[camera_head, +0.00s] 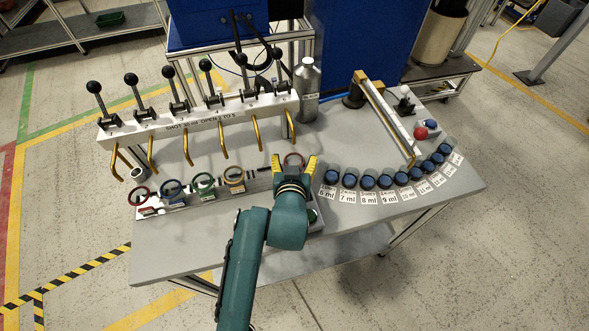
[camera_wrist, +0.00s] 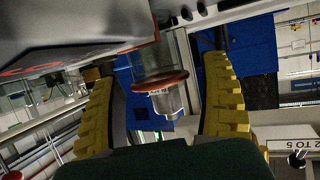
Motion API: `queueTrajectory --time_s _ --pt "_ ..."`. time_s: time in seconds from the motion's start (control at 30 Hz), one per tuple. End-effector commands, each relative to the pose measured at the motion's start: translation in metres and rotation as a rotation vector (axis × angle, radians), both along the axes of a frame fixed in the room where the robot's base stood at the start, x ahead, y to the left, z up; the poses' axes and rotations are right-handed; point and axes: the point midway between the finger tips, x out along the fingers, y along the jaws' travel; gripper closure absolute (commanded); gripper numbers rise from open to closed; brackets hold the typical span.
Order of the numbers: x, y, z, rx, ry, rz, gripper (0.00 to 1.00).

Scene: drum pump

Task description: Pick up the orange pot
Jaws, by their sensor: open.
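The pot with an orange-yellow rim (camera_head: 234,175) stands in the row on the rack, left of my gripper (camera_head: 294,163). A clear pot with a reddish rim (camera_head: 293,159) shows between my yellow fingers, right of the orange-rimmed one. In the wrist view, a clear pot with a red-brown rim (camera_wrist: 160,82) is between the open fingers, with a gap on both sides. My gripper holds nothing.
A white manifold (camera_head: 200,122) with black-knobbed levers and brass spouts stands behind the pots. Several blue-topped vials (camera_head: 370,182) with volume labels curve along the right. A grey metal bottle (camera_head: 307,90) and a brass-coloured arm (camera_head: 385,115) stand behind. The table front (camera_head: 180,250) is bare.

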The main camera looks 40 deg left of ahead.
Motion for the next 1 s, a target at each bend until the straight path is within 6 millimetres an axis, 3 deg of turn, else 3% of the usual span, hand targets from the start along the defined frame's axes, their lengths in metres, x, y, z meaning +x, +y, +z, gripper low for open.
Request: queueTrajectory --time_s 0.07,0.4,0.47,0.77,1.0 --pt "0.000 0.000 0.001 0.000 0.000 0.000 0.22" --pt "0.000 0.000 0.001 0.001 -0.001 0.000 0.85" --pt "0.000 0.000 0.001 0.000 0.000 0.000 0.94" --pt "-0.001 -0.001 0.002 0.001 -0.001 0.000 0.94" --pt "-0.015 -0.014 0.021 0.000 -0.001 -0.001 0.94"
